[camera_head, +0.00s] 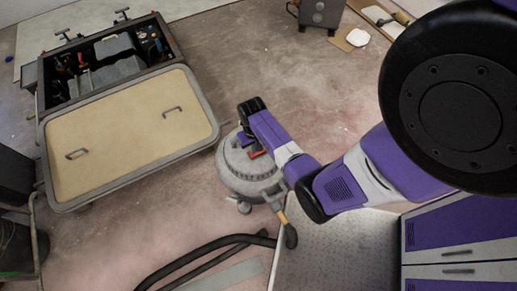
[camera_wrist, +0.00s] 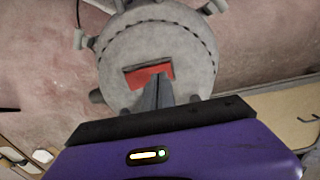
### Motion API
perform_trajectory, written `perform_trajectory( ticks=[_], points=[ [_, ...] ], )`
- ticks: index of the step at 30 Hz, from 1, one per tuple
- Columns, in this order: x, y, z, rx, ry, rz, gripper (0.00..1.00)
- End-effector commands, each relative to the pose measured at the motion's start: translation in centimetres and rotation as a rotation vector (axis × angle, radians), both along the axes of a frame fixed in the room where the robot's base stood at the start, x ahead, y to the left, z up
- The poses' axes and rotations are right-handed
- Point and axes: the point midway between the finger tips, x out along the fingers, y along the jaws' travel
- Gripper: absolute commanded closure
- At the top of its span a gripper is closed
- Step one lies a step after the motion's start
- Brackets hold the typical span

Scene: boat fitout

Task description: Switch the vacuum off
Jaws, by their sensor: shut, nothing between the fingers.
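The vacuum (camera_head: 236,176) is a round grey canister on the floor in the middle of the head view, partly covered by my arm. In the wrist view its round top (camera_wrist: 178,45) fills the upper middle. A red rocker switch (camera_wrist: 150,76) sits in a dark recess on that top, and a bit of red also shows in the head view (camera_head: 257,154). My gripper (camera_wrist: 156,82) is shut and empty, with its fingertips over the lower middle of the switch. They hide part of it. I cannot tell whether the fingertips touch the switch or which way it is tilted.
A cart with a beige lid (camera_head: 130,140) and an open tool bin (camera_head: 100,65) stands left of the vacuum. A black hose (camera_head: 205,250) lies in front. A metal tread plate (camera_head: 335,250) and purple cabinet (camera_head: 455,235) are at right. Floor behind is mostly clear.

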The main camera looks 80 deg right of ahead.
Motion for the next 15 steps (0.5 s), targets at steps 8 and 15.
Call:
perform_trajectory(
  ticks=[8, 15],
  points=[
    [0.0, 0.0, 2.4, 0.000, 0.000, 0.000, 1.00],
    [0.0, 0.0, 4.1, 0.000, 0.000, 0.000, 1.00]
  ],
)
